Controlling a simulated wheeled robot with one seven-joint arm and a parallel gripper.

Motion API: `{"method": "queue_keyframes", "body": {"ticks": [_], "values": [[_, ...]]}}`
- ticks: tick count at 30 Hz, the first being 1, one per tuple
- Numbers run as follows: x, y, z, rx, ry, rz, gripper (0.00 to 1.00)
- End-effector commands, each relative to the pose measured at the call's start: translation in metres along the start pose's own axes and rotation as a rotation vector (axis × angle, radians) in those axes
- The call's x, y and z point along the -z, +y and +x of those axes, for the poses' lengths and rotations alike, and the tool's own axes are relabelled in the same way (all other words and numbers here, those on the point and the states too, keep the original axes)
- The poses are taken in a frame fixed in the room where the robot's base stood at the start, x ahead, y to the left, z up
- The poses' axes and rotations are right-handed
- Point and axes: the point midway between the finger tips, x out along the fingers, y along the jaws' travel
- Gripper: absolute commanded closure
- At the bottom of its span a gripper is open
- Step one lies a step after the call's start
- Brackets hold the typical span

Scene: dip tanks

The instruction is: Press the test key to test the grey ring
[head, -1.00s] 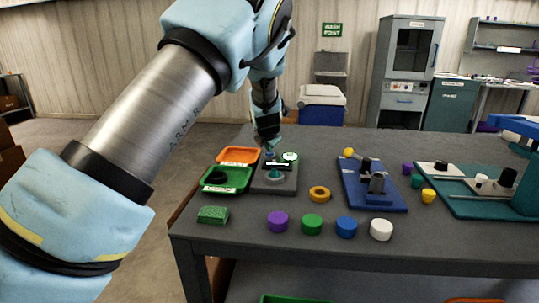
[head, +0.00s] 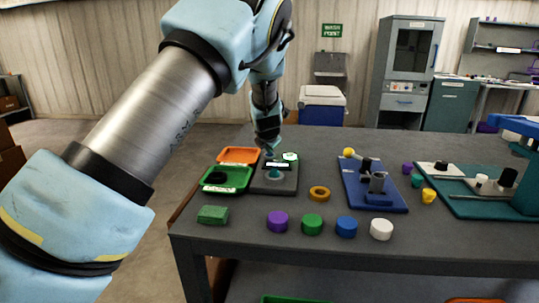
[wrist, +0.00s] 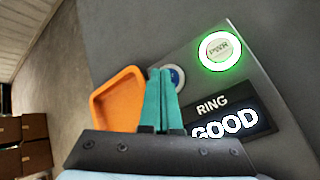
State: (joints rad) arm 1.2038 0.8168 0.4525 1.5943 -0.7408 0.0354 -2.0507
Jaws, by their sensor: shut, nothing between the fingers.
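The grey tester (head: 288,187) stands at the table's left end, and a teal seat (head: 275,174) shows on its top. I cannot clearly make out the grey ring on that seat. In the wrist view, the tester's display (wrist: 225,124) reads "RING GOOD". The round test key (wrist: 173,76), blue with a pale rim, is partly hidden behind my fingertips. My gripper (wrist: 165,72) is shut and empty, with its teal fingers together at the key; I cannot tell whether they touch it. In the head view my gripper (head: 269,151) is over the tester's far edge.
A lit green-rimmed PWR lamp (wrist: 220,47) is right of the key. An orange tray (head: 238,155) and a green tray (head: 238,184) holding a dark piece (head: 215,178) lie left.

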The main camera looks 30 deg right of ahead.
Motion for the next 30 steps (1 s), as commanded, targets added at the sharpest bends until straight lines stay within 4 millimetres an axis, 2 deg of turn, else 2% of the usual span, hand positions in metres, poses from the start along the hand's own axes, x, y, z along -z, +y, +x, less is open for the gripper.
{"method": "queue_keyframes", "body": {"ticks": [11, 22, 30], "values": [[0.002, -0.001, 0.001, 0.001, 0.002, 0.000, 1.00], [-0.007, 0.008, -0.011, 0.001, 0.002, 0.000, 1.00], [-0.007, 0.008, -0.011, 0.000, 0.001, 0.000, 1.00]]}}
